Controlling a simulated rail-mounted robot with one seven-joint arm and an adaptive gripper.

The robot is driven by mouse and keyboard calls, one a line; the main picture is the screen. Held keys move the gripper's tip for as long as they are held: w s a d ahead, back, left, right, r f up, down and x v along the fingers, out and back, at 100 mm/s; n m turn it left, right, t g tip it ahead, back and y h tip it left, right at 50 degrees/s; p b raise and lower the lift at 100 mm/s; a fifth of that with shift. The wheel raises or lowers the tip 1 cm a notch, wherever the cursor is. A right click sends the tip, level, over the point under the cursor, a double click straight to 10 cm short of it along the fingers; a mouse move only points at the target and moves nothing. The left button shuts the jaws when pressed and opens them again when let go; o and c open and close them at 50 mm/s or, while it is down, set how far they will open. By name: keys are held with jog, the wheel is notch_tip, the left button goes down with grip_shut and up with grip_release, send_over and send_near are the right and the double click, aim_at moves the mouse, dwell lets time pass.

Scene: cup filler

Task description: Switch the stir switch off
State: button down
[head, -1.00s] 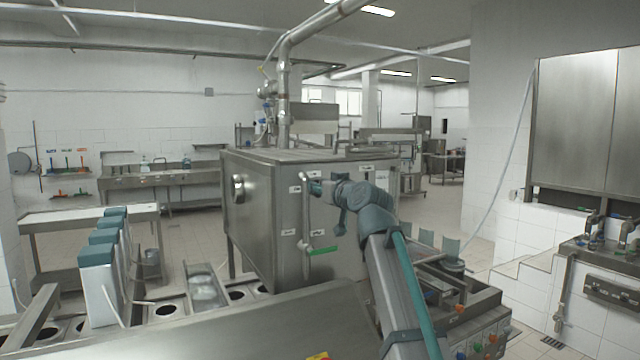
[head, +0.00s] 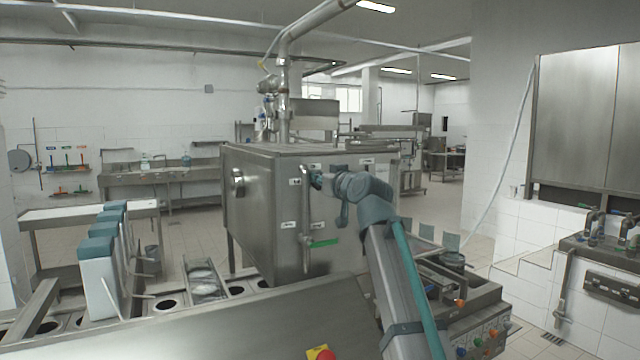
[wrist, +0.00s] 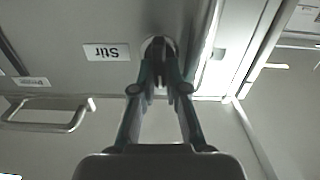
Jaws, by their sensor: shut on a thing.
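The stir switch (wrist: 157,46) is a dark knob on a pale round base on the steel panel, beside an upside-down "Stir" label (wrist: 107,52) in the wrist view. My gripper (wrist: 160,75) reaches up to it, its two fingers closed in around the knob. The fingertips cover most of the knob, so its setting cannot be read. In the head view my gripper (head: 317,180) is at the front of the steel filler tank (head: 255,210). My own wrist hides the switch there.
A vertical pipe with a green-handled valve (head: 322,243) stands close to the gripper on the tank front. A bar handle (wrist: 48,116) and another label (wrist: 31,82) show in the wrist view. A red button (head: 320,353) is in the foreground. Several teal-topped containers (head: 97,250) stand left.

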jog(key=shift+s+a+f+n+b, duration=0.1)
jog(key=shift+a+f+n+b, duration=0.1)
jog(key=shift+n+b, duration=3.1)
jog(key=shift+s+a+f+n+b, duration=0.15)
jog(key=shift+f+n+b, duration=0.1)
jog(key=shift+n+b, duration=3.05)
jog(key=shift+s+a+f+n+b, duration=0.15)
jog(key=shift+n+b, duration=1.95)
jog(key=shift+b, duration=2.35)
jog(key=shift+w, duration=0.1)
jog(key=c, duration=1.2)
grip_release()
jog(key=shift+r+p, duration=0.1)
jog(key=shift+p, duration=0.2)
